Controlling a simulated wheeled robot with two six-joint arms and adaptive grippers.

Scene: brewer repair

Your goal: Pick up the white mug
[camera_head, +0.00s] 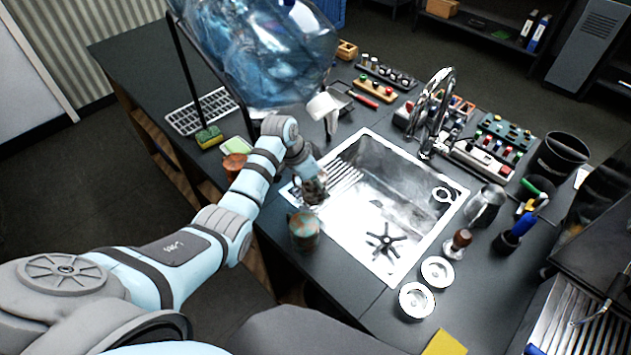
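I cannot make out a white mug for certain. A white, rounded object (322,106) shows below the big blue water bottle, partly against a dark stand; I cannot tell whether it is a mug. My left gripper (314,190) is over the sink's left edge, just behind a rusty greenish can (304,230). Its fingers are small and dark, and I cannot tell whether they are open. My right gripper is not in view.
A steel sink (385,215) with a black star-shaped piece (385,241) fills the counter's middle.

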